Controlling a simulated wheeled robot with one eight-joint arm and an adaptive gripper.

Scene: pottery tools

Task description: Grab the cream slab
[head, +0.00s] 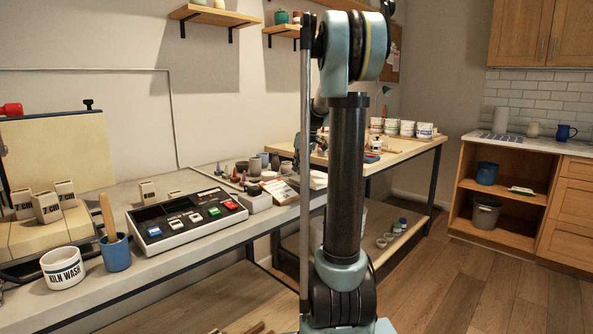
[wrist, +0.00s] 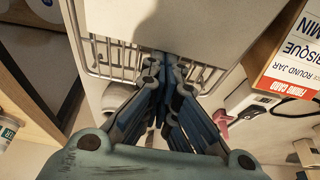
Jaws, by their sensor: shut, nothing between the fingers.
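A pale cream slab (wrist: 190,25) fills the top middle of the wrist view, with a metal wire rack (wrist: 115,58) along its near edge. My gripper (wrist: 167,65) is shut and empty. Its blue fingertips meet in front of the slab's near edge and overlap the rack in the picture; I cannot tell whether they touch. In the head view my arm hides most of that spot. A pale flat thing (head: 317,181) shows beside the arm there and may be the slab.
The floor at right is clear.

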